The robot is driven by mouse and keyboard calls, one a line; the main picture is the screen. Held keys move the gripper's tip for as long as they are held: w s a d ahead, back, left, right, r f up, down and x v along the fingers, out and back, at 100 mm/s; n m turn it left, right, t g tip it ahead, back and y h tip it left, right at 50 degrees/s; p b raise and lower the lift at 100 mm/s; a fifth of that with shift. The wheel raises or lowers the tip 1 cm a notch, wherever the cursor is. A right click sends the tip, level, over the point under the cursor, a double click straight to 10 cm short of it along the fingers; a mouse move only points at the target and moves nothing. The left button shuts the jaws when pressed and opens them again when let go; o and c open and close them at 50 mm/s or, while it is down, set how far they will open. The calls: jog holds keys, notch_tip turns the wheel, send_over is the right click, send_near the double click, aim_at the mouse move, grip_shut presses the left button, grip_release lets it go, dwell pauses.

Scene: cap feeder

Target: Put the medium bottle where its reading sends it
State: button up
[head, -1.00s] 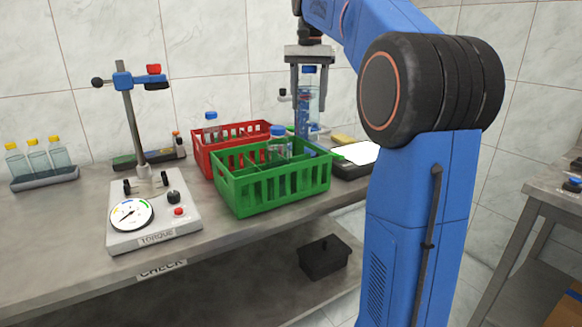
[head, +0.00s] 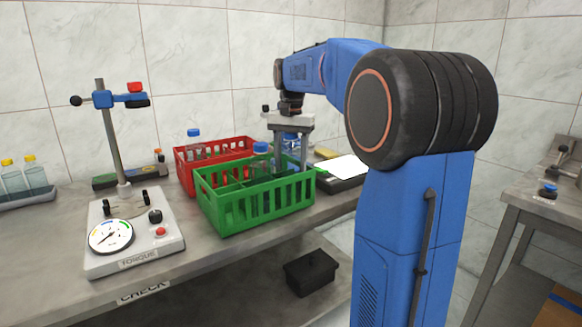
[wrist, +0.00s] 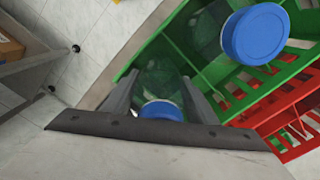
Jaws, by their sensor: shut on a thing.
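My gripper (head: 290,165) points down at the right end of the green crate (head: 258,211). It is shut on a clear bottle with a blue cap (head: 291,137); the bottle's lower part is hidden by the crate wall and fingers. In the wrist view the held bottle's cap (wrist: 162,111) shows between the two fingers, over the crate. Another blue-capped bottle (head: 261,149) stands in the green crate, to the left of the held one. The torque tester (head: 132,249) stands at left; its dial (head: 110,237) has coloured bands, too small to read surely.
A red crate (head: 215,149) with a blue-capped bottle (head: 193,133) stands behind the green crate. A dark device with a white top (head: 348,168) sits close at right. Yellow-capped bottles (head: 22,180) stand far left. A black box (head: 310,272) lies on the lower shelf.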

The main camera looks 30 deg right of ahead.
jog(key=shift+f, duration=0.75)
jog(key=shift+f, duration=0.15)
jog(key=o, duration=1.2)
jog(key=shift+o, duration=0.2)
notch_tip(320, 180, up, 12)
jog(key=shift+f, duration=0.25)
jog(key=shift+r, duration=0.4)
jog(key=shift+s+a, duration=0.1)
